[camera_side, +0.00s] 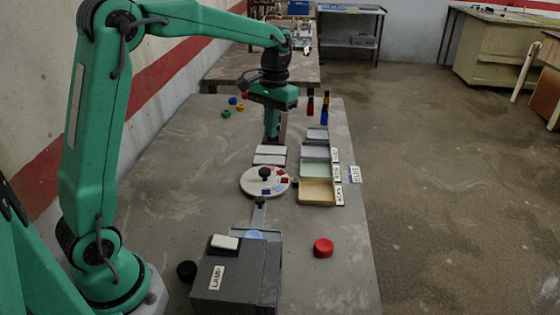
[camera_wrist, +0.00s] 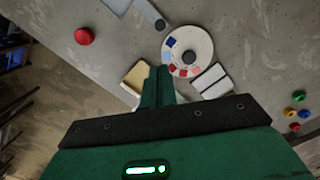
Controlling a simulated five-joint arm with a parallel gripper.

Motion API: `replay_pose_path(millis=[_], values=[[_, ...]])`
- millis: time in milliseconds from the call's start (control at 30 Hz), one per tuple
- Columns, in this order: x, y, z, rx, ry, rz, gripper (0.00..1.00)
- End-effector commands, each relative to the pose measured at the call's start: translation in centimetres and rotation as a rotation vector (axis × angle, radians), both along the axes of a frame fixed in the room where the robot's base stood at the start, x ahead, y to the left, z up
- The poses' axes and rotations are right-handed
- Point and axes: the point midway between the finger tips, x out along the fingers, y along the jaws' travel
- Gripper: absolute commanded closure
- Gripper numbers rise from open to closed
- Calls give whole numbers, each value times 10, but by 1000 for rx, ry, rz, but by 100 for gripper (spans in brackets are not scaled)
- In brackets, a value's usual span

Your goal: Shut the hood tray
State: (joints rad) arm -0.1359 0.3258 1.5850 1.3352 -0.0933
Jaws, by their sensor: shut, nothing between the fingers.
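The hood is a dark grey box (camera_side: 237,270) labelled LAMP at the near side of the table. Its tray (camera_side: 270,235) sticks out of the far side with a light blue disc (camera_side: 254,234) on it. A flat handle (camera_side: 259,215) with a dark knob runs from the tray toward the round turntable. In the wrist view the handle (camera_wrist: 150,14) shows at the top edge, and the hood is out of frame. My gripper (camera_side: 272,136) is shut and empty, pointing down beyond the turntable, apart from the handle. The fingers also show in the wrist view (camera_wrist: 157,76).
The white turntable (camera_side: 248,186) with coloured pieces and a dark knob stands between my gripper and the handle. Labelled open bins (camera_side: 318,191) line the right. A red cylinder (camera_side: 323,247) stands right of the hood. Bottles (camera_side: 325,112) and small coloured caps (camera_side: 233,101) are farther back.

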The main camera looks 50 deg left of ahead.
Motion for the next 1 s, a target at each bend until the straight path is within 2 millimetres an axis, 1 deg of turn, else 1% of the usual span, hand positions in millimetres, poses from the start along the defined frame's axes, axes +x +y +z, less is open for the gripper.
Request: replay_pose_path(millis=[33,200,400,500,633,1000], values=[[8,4,-9,-2,23,9,100],[28,14,-35,-12,94,36,100],[46,25,-64,-21,166,63,100],[51,29,-74,-24,188,72,100],[54,31,-81,-26,205,78,100],[54,31,-85,-26,207,79,100]])
